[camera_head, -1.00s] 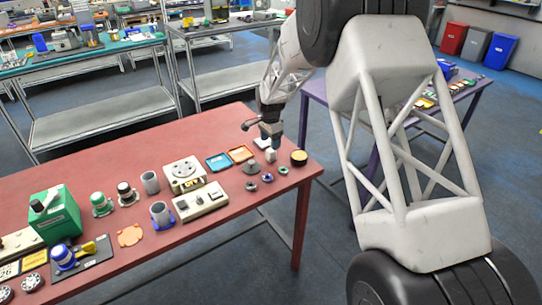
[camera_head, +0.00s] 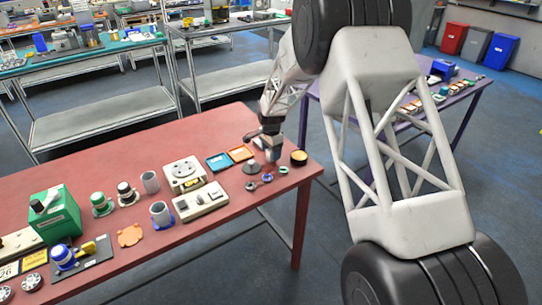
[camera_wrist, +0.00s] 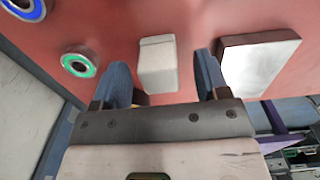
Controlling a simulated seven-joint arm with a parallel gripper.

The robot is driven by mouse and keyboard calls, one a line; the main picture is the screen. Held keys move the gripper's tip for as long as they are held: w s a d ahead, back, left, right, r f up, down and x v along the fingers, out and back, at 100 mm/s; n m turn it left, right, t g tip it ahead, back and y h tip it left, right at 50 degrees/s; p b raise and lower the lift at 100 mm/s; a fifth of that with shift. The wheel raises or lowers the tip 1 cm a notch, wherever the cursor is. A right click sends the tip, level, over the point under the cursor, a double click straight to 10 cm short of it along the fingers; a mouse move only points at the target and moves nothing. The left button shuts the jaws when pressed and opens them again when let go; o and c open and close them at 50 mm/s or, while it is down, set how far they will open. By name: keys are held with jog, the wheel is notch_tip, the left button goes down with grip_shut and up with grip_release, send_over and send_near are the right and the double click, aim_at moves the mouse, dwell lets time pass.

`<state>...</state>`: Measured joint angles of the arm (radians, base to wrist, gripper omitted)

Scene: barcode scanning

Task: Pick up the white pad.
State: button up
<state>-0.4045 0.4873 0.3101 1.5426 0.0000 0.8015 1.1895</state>
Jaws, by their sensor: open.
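In the wrist view, a pale white block (camera_wrist: 158,65) with a step near its far end stands between the two blue fingers of my gripper (camera_wrist: 163,68). The fingers are open, with a gap to the block on both sides. A flat, glossy white pad (camera_wrist: 258,62) lies on the red table just right of the right finger, outside the jaws. In the head view my gripper (camera_head: 272,152) is low over the table's far right part and largely hides both white pieces.

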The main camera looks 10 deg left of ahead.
jog(key=shift+f, duration=0.9)
jog(key=c, duration=1)
jog(key=shift+r, duration=0.2)
jog(key=shift+r, duration=1.5)
jog(key=shift+s+d+r, duration=0.15)
jog(key=shift+s, duration=0.2)
jog(key=s+d, duration=0.2)
jog(key=s, duration=0.2)
jog(key=s+d+r, duration=0.1)
jog(key=s+d, duration=0.1)
jog(key=s, duration=0.3)
jog(key=s+d, duration=0.2)
jog(key=s, duration=0.3)
jog(key=shift+r, duration=0.2)
